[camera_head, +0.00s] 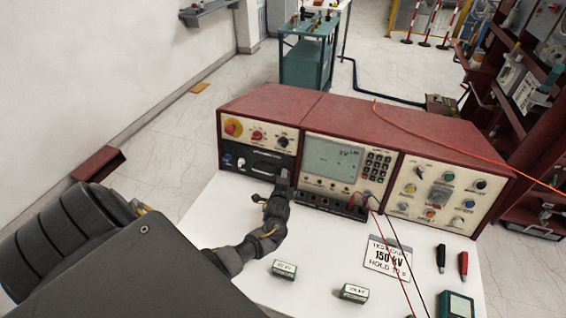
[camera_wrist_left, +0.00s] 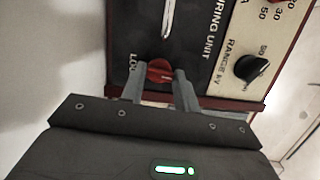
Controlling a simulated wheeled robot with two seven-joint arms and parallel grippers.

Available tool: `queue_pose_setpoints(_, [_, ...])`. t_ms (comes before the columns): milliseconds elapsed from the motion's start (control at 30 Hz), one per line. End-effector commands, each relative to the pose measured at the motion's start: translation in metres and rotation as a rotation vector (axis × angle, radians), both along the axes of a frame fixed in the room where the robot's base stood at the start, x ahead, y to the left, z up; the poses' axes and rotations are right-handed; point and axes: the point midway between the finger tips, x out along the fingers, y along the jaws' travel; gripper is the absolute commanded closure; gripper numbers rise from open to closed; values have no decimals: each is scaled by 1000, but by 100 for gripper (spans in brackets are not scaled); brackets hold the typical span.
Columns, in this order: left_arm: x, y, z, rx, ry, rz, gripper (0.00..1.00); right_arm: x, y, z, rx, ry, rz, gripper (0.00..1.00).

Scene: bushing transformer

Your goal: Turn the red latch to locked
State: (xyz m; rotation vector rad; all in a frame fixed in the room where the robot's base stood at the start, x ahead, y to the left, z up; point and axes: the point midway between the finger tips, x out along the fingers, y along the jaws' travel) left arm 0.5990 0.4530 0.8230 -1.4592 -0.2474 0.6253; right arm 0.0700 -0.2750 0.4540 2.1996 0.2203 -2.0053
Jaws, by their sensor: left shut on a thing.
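The red latch (camera_wrist_left: 160,71) is a small round knob with a pale line on it, on the black panel (camera_wrist_left: 150,28) of the metering unit in the left wrist view. Lettering that starts "LO" stands just left of it. My left gripper (camera_wrist_left: 160,82) has one finger on each side of the latch and is shut on it. In the head view my left gripper (camera_head: 283,181) reaches the lower front of the red cabinet (camera_head: 310,104) and hides the latch. My right gripper is not in view.
A handle and a black range knob (camera_wrist_left: 252,69) are close to the latch. Thin cables hang from the cabinet's front.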

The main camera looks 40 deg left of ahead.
Motion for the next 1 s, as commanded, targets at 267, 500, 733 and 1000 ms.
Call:
queue_pose_setpoints(267, [0, 0, 1, -67, -25, 17, 92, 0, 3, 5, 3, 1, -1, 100])
queue_pose_setpoints(500, [0, 1, 1, -79, -29, 21, 92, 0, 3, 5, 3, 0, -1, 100])
queue_pose_setpoints(733, [0, 1, 1, -79, -29, 21, 92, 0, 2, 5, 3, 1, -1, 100])
queue_pose_setpoints(1000, [0, 0, 1, -79, -29, 20, 60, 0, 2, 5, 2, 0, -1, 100])
